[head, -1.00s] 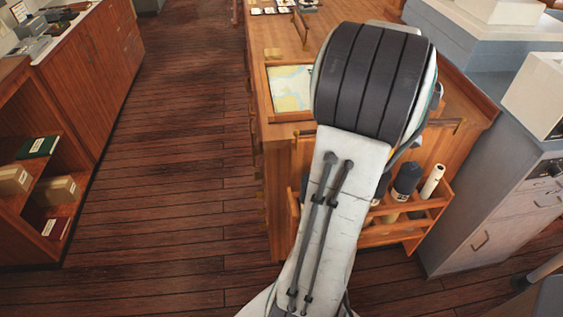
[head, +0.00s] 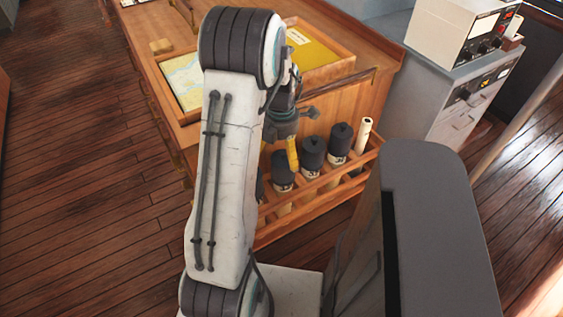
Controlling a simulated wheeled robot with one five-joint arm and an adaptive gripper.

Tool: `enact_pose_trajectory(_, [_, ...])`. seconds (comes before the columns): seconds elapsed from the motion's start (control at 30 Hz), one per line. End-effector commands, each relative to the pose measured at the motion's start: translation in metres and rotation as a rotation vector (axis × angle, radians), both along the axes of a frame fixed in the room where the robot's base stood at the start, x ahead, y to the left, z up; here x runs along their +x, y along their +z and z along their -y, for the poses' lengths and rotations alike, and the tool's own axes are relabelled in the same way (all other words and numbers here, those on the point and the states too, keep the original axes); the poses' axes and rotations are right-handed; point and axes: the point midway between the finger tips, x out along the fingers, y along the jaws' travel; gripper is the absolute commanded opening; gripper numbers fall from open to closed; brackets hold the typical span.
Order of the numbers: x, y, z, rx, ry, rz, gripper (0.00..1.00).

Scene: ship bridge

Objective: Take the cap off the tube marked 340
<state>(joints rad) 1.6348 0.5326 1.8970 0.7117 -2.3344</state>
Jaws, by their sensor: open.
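Several chart tubes with dark grey caps stand upright in a wooden rack on the end of the chart table. Three show clearly: the left tube (head: 283,170), the middle tube (head: 312,154) and the right tube (head: 340,142). A sliver of another dark cap shows at the left, mostly hidden behind my arm. Pale labels show below the caps, but I cannot read which one says 340. My gripper (head: 291,152), with a yellow part, is open and points down over or beside the left cap. I cannot tell whether it touches the cap.
The wooden rack (head: 322,197) also holds a thin white roll (head: 364,135) at its right end. The chart table (head: 345,97) bears a framed chart (head: 187,83) and a yellow folder (head: 311,55). A grey cabinet (head: 433,100) stands at the right. Open plank floor (head: 80,180) lies at the left.

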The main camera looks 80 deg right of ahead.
Motion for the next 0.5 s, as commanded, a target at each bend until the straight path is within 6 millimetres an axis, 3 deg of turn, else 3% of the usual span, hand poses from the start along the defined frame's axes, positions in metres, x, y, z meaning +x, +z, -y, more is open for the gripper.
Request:
enact_pose_trajectory(0.27, [0.0,-0.013,-0.001,0.003,-0.001,0.0,0.95])
enact_pose_trajectory(0.5, [-0.006,-0.039,0.001,0.004,-0.002,0.0,0.95])
